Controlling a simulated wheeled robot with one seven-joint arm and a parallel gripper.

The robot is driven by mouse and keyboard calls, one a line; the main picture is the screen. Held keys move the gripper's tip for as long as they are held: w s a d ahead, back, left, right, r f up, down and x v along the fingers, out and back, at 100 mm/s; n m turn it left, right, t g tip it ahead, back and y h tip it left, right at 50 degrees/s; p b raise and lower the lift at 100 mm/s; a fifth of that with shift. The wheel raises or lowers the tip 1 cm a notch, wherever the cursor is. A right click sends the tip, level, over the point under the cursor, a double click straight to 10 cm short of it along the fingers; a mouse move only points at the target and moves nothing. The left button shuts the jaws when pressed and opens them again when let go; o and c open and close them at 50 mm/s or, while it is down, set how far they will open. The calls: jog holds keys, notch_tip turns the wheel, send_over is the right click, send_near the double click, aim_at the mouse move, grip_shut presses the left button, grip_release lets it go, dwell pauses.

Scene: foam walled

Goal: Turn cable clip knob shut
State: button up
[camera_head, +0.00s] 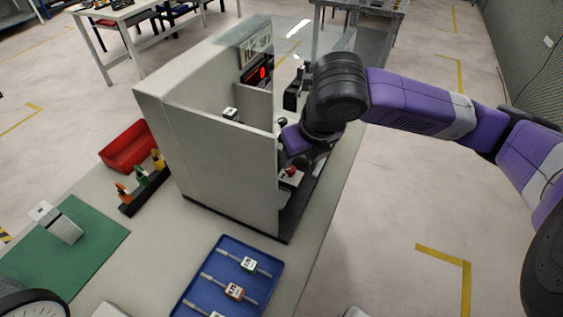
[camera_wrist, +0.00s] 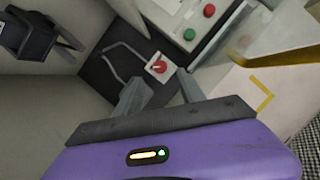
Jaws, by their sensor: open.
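A red knob on a small white block (camera_wrist: 158,66) sits on a dark floor plate inside the walled box, with a thin grey cable loop beside it. The knob also shows in the head view (camera_head: 290,171), low inside the box. My gripper (camera_wrist: 158,78) is open and empty. Its two fingers are spread, one on each side below the knob in the wrist view, apart from it as far as I can see. In the head view my wrist reaches into the box and hides the fingers. I cannot tell which way the knob is turned.
A panel with a green button (camera_wrist: 189,34) and a red button (camera_wrist: 208,10) lies near the knob. A dark bracket (camera_wrist: 32,38) is on the wall at left. The tall box wall (camera_head: 225,165) stands close to my arm. A blue tray (camera_head: 232,280) is in front.

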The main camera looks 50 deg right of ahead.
aim_at(291, 169)
jog(key=x, duration=0.7)
jog(key=shift+f, duration=0.15)
grip_shut()
